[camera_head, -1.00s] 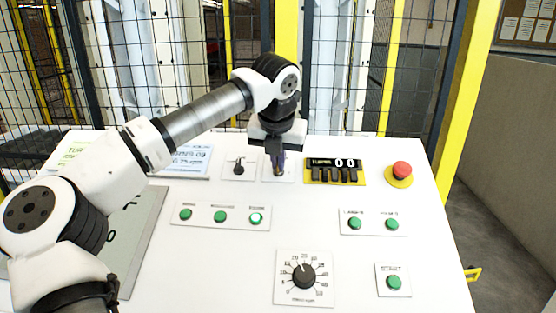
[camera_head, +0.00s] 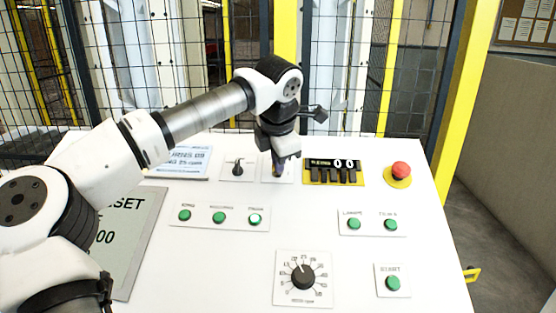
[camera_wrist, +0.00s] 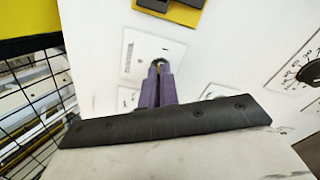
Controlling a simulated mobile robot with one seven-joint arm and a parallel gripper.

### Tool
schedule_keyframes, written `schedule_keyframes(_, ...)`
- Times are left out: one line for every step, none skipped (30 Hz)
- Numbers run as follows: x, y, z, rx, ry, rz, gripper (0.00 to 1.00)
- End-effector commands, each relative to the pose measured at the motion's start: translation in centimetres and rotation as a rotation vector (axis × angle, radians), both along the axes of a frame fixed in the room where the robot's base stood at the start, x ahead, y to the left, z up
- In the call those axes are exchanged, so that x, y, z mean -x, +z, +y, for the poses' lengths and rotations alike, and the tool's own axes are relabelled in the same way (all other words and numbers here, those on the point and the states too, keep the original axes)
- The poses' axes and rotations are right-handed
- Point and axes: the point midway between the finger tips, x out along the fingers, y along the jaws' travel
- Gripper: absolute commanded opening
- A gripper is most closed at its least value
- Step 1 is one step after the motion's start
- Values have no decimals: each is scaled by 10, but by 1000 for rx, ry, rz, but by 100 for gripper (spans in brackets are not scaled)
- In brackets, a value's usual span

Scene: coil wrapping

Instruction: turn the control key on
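The control key (camera_wrist: 159,66) is a small brassy piece at a white plate (camera_wrist: 134,61) on the panel; most of it is hidden by the fingers. In the head view its plate (camera_head: 289,176) sits between a black selector switch and the digit counter. My gripper (camera_head: 278,173) points down at this plate, its fingers at the key. In the wrist view the two purple fingers (camera_wrist: 158,75) are close together, with the key between their tips, so my gripper looks shut on it.
The black selector switch (camera_head: 238,168) is just left. The counter (camera_head: 334,172) and red emergency button (camera_head: 400,170) are to the right. Green buttons (camera_head: 219,217) and a dial (camera_head: 303,275) are nearer. A mesh fence (camera_head: 345,90) stands behind the panel.

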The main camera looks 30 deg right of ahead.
Motion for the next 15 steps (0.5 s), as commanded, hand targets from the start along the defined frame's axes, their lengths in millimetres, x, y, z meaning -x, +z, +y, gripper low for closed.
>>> schedule_keyframes(0, 2, 0, -11, -41, -14, 0)
schedule_keyframes(0, 2, 0, -20, -66, -21, 0)
schedule_keyframes(0, 2, 0, -32, -100, -30, 0)
schedule_keyframes(0, 2, 0, -41, -124, -37, 0)
schedule_keyframes(0, 1, 0, -49, -148, -43, 0)
schedule_keyframes(0, 1, 0, -61, -180, -51, 0)
schedule_keyframes(0, 1, 0, -69, -202, -58, 0)
schedule_keyframes(1, 1, 0, -76, -224, -64, 0)
schedule_keyframes(1, 1, 0, -87, -252, -71, 0)
schedule_keyframes(1, 1, 0, -94, -273, -77, 0)
schedule_keyframes(1, 1, 0, -101, -292, -82, 0)
schedule_keyframes(1, 1, 0, -109, -315, -88, 0)
schedule_keyframes(1, 1, 0, -115, -334, -94, 0)
schedule_keyframes(1, 1, 0, -121, -348, -97, 0)
schedule_keyframes(1, 1, 0, -128, -369, -103, 0)
